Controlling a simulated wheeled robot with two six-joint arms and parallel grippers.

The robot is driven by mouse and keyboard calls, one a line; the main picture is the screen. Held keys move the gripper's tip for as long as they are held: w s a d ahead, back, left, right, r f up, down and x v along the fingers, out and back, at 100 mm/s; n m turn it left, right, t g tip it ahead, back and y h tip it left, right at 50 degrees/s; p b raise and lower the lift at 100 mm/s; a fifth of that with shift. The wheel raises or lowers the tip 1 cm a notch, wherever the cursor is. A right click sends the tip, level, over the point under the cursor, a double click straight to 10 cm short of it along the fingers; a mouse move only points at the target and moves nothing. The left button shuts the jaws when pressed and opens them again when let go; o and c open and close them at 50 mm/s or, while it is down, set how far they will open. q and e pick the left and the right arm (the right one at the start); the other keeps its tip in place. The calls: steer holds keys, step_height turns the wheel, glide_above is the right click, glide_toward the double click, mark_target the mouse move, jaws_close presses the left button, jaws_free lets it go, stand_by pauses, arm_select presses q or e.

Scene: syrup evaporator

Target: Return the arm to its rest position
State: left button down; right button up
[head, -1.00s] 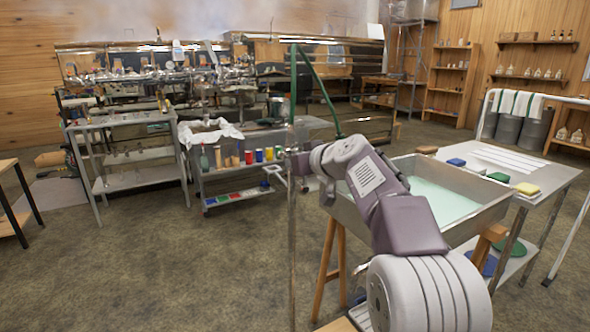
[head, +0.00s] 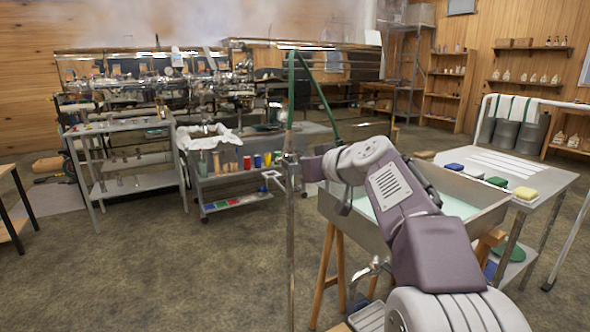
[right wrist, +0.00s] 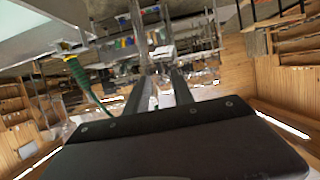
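My right arm comes in from the lower right of the head view. Its gripper (head: 306,166) points left and away, beside the upright metal pole (head: 291,205); touching or apart cannot be told. In the right wrist view, the two dark fingers (right wrist: 164,76) stand apart with a gap and nothing held between them. My left arm and gripper are not in view.
A steel basin (head: 345,212) with pale liquid stands below and behind my right arm. A green hose (head: 320,95) hangs from the pole. A side table (head: 535,175) holds coloured sponges. Shelf carts stand further back.

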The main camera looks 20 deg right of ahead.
steer(key=v, duration=0.3)
steer(key=shift+s, duration=0.25)
